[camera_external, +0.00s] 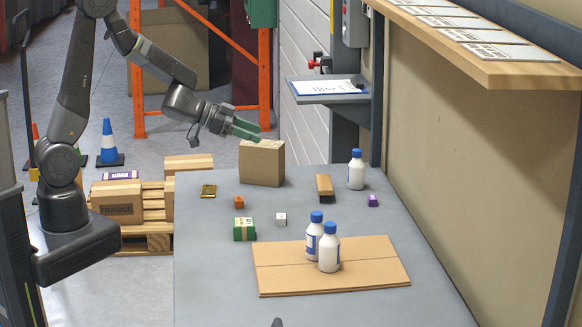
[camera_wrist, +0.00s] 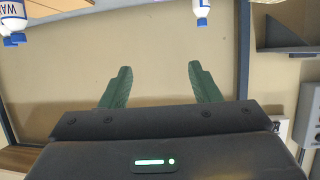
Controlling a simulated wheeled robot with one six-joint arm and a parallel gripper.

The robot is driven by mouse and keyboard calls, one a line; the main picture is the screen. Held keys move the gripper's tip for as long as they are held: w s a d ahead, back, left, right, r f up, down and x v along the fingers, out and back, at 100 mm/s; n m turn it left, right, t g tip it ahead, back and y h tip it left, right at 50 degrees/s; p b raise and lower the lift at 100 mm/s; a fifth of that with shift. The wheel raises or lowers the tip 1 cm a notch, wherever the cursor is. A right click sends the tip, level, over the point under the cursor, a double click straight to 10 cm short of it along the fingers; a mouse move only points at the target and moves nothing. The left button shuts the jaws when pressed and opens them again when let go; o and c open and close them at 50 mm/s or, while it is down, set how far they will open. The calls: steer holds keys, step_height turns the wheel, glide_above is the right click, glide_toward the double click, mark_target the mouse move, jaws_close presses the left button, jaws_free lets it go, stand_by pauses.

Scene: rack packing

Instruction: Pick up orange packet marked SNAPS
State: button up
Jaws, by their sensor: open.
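A small orange packet (camera_external: 238,202) lies on the grey table (camera_external: 215,285), toward its left side in the external view. Its marking is too small to read. My gripper (camera_external: 248,130), with green fingers, is raised above and behind the table's far edge, near the top of a brown box and well away from the packet. In the wrist view my gripper (camera_wrist: 160,85) is open, with nothing between its fingers. The packet is not in the wrist view.
Around the packet are a gold packet (camera_external: 208,191), a green box (camera_external: 244,229), a white cube (camera_external: 281,219) and the brown box (camera_external: 262,163). A brush (camera_external: 324,186), purple item (camera_external: 373,201) and several bottles stand further right. Flat cardboard (camera_external: 375,270) lies in front.

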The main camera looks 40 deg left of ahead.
steer(key=w+a+n+t+y, duration=0.2)
steer(key=w+a+n+y, duration=0.1)
steer(key=w+y, duration=0.35)
steer(key=m+g+y+b, duration=0.1)
steer(key=g+y, duration=0.3)
steer(key=g, duration=0.6)
glide_above(239, 199)
step_height(239, 199, down, 12)
steer(key=shift+s+r, duration=0.15)
steer(key=shift+r, duration=0.05)
steer(key=shift+w+f+p, duration=0.2)
steer(key=shift+f+p, duration=0.2)
steer(key=shift+f, duration=2.75)
steer(key=shift+c, duration=0.5)
steer(key=c, duration=1)
